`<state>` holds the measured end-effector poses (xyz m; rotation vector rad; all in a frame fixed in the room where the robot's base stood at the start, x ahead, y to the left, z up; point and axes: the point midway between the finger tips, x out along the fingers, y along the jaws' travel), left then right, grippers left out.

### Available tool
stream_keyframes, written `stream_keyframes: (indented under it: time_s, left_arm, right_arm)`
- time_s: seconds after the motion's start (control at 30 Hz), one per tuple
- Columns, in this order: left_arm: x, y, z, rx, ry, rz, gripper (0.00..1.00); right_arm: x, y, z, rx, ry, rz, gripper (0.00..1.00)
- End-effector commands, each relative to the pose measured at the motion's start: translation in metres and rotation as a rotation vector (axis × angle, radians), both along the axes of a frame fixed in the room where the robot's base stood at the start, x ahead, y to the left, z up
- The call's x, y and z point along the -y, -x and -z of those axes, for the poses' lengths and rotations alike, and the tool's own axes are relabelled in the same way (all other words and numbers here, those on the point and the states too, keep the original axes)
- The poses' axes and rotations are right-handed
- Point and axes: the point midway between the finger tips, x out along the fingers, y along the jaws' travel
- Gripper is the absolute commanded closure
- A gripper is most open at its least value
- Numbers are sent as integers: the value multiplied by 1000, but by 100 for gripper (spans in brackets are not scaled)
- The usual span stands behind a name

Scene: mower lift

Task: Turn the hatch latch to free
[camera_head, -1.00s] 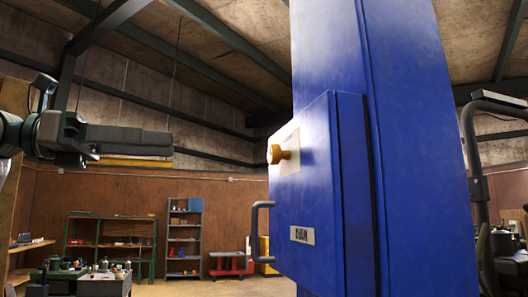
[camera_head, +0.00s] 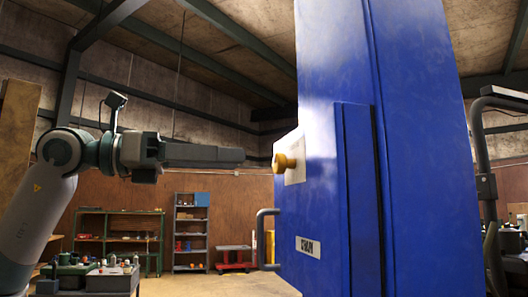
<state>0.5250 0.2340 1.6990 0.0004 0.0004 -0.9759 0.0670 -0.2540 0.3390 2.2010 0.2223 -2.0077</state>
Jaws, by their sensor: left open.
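The hatch latch is a yellow knob (camera_head: 284,163) on a pale plate, near the upper left edge of a blue hatch (camera_head: 312,215). The hatch sits on a tall blue column (camera_head: 415,120) and looks closed against it. A grey bar handle (camera_head: 264,240) and a small label (camera_head: 307,247) are below the knob. My left gripper (camera_head: 243,155) points right toward the knob, at nearly its height, with a small gap in the picture. It is open and empty; its fingers overlap edge-on, so the gap between them does not show. My right gripper is out of view.
A dark curved metal frame (camera_head: 484,170) stands to the right of the column. Far behind are a grey shelf (camera_head: 190,235), a green rack (camera_head: 118,237), a red cart (camera_head: 236,259) and a bench with bottles at lower left. The space around the left gripper looks clear.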

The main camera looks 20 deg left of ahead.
Motion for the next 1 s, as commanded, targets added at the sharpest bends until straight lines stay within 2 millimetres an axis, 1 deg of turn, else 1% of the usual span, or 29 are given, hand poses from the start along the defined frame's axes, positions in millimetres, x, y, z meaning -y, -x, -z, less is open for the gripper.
stream_keyframes:
  time_s: [0.03, 0.2, 0.4, 0.6, 0.87, 0.9, 0.97, 1.0]
  left_arm:
    - [9, -5, -3, -2, -2, 4, 52]
    - [33, -22, -3, -3, -2, 3, 52]
    - [53, -35, -1, -2, -1, 2, 52]
    - [61, -41, 0, 0, 0, 1, 52]
    - [61, -41, 0, 0, 0, 1, 52]
    - [61, -41, 0, 0, 0, 1, 55]
    - [61, -41, 0, 0, 0, 1, 69]
    - [61, -41, 0, 0, 0, 1, 79]
  right_arm:
    - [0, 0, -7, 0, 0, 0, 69]
    - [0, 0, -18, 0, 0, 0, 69]
    - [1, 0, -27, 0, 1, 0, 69]
    - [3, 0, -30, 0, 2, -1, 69]
    - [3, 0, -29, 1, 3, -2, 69]
    - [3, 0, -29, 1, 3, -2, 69]
    - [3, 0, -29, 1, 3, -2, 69]
    - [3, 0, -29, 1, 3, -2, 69]
